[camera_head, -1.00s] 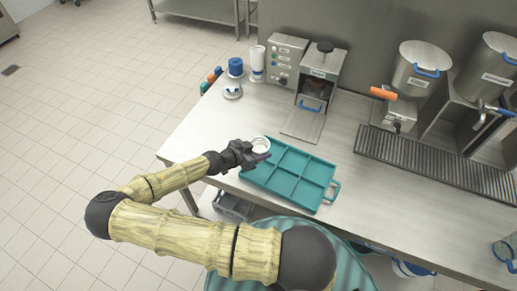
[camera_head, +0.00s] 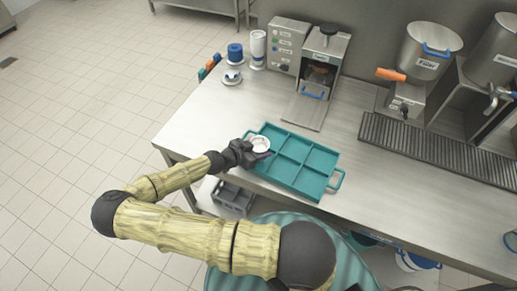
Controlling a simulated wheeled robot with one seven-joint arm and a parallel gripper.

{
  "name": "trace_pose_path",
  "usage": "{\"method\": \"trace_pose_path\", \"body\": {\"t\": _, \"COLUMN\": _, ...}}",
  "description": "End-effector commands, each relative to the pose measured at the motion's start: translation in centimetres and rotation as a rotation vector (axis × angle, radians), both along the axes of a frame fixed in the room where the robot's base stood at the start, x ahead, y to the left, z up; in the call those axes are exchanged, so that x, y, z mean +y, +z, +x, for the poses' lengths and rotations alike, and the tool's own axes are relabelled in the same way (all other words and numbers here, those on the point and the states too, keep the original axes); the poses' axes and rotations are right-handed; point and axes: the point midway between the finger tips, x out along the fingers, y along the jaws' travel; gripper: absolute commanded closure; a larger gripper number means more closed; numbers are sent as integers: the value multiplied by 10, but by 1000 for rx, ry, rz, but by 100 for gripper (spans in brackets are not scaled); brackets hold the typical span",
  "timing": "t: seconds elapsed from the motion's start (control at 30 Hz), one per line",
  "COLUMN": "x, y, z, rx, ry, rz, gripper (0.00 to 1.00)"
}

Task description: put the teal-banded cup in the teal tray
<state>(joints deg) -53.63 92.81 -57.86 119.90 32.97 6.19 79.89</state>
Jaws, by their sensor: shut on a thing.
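The teal tray (camera_head: 318,196) lies near the front edge of the steel counter, divided into several square compartments. My gripper (camera_head: 257,151) is at the tray's left end, shut on a white cup (camera_head: 261,143). The cup looks upright, with its open rim facing up. It is over or in the tray's left-hand compartments; I cannot tell whether it touches the tray floor. The gripper hides the cup's side, so I cannot see its band.
A sealing machine (camera_head: 322,62) with a blue handle stands behind the tray. Dispensers (camera_head: 424,68) and a drain grate (camera_head: 435,150) are at the right. Blue and white items (camera_head: 235,54) stand at the back left. The counter left of the tray (camera_head: 200,125) is clear.

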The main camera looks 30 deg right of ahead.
Motion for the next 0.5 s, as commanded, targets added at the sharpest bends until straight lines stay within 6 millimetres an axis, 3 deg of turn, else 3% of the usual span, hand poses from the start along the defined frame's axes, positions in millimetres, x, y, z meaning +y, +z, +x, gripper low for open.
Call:
{"method": "trace_pose_path", "body": {"t": 0.13, "x": 0, "y": -11, "z": 0, "rx": -1, "ry": 0, "rz": 0, "gripper": 70}}
{"method": "trace_pose_path", "body": {"t": 0.5, "x": 0, "y": -12, "z": 0, "rx": 0, "ry": 1, "rz": 0, "gripper": 70}}
